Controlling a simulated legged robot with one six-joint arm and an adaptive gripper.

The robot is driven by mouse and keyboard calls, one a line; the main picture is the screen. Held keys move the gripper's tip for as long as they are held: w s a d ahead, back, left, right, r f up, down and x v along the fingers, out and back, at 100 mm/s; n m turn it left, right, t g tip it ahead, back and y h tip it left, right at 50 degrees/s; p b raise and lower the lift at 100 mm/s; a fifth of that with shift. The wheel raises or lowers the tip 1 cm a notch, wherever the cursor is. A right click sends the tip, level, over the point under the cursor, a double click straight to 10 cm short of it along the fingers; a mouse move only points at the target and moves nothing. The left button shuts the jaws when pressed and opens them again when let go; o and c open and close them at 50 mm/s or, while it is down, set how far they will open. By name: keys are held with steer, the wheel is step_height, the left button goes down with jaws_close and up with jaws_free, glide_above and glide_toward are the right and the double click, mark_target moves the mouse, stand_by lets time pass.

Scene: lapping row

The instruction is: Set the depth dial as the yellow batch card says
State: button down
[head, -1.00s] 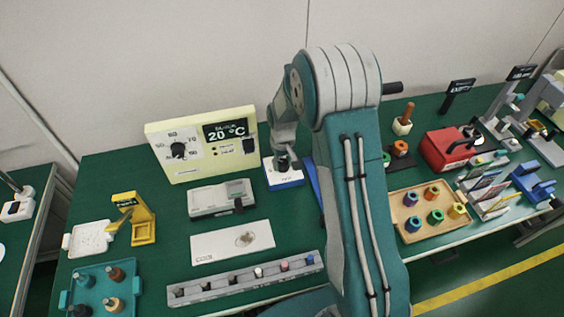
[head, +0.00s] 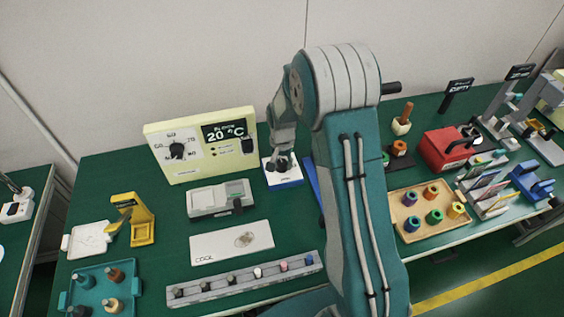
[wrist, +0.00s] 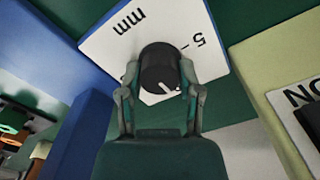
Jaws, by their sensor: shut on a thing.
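The depth dial is a black knob (wrist: 156,65) on a white plate (wrist: 100,45) printed "mm" and "5". In the wrist view its white pointer line is on the lower right side, away from the 5 mark. My gripper (wrist: 160,70) is shut on the knob, one finger on each side, and hides part of the scale. In the head view the dial's blue-edged white base (head: 287,182) stands on the green bench below my gripper (head: 283,164).
A cream panel (head: 190,165) with a black knob and a "20 °C" display stands left of the dial. A blue upright piece (wrist: 85,125) is close by on the other side. A grey meter (head: 205,200), a "COOL" plate (head: 215,247) and a peg rack (head: 205,290) lie in front.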

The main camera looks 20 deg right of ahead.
mark_target(281, 161)
steer(key=shift+s+f+m, duration=0.1)
steer(key=shift+m, duration=0.2)
steer(key=shift+c, duration=1.3)
jaws_free()
steer(key=shift+a, duration=0.1)
steer(key=r, duration=1)
steer(key=shift+w+r, duration=0.2)
steer(key=shift+r, duration=0.8)
